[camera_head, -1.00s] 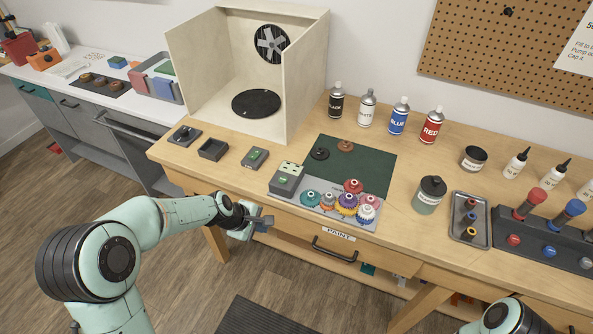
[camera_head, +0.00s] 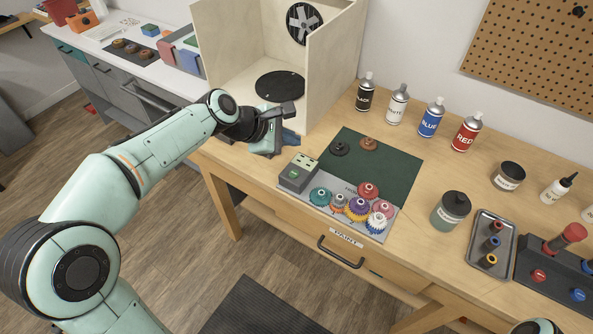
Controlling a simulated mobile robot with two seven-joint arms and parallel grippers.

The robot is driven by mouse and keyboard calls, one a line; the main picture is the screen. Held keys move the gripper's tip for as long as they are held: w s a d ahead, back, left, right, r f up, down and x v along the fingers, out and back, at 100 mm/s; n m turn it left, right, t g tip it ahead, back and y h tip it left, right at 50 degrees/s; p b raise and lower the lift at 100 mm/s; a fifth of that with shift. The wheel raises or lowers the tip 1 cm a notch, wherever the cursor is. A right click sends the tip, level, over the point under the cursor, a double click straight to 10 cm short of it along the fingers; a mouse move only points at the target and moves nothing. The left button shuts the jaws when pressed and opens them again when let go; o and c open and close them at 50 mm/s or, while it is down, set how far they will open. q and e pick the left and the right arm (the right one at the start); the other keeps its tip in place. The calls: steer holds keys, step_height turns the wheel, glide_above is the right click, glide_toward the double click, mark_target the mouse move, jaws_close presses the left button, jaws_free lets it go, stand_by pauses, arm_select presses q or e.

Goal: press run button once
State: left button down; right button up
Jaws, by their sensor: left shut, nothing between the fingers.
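A grey box (camera_head: 299,173) with a green button on its front part and pale sockets on top stands at the left end of the gear mat. I cannot read which button is the run button. My left gripper (camera_head: 289,138) is shut and empty, above the table's left part, in front of the open booth and behind and left of that box. My gripper and forearm hide the spot where a second small grey box with a green button stood. I cannot tell whether the gripper touches anything. My right gripper is out of view; only a bit of that arm shows at the bottom right.
The wooden booth (camera_head: 328,72) with a black turntable (camera_head: 280,86) stands behind my left gripper. Several coloured gears (camera_head: 357,207) crowd the mat's front. Spray cans (camera_head: 429,118) line the back. The green mat (camera_head: 396,165) is mostly clear.

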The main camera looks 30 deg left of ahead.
arm_select(q)
steer(key=shift+f, duration=0.1)
steer(key=b, duration=0.7)
glide_above(291, 175)
step_height(291, 175, down, 7)
steer(key=shift+f, duration=0.15)
steer(key=shift+f+b, duration=0.35)
steer(key=shift+f, duration=0.4)
stand_by(1.0)
steer(key=shift+f, duration=0.4)
steer(key=shift+f+b, duration=0.4)
steer(key=shift+f, duration=0.05)
stand_by(0.5)
stand_by(0.3)
steer(key=shift+r+p, duration=0.9)
steer(key=shift+p, duration=0.1)
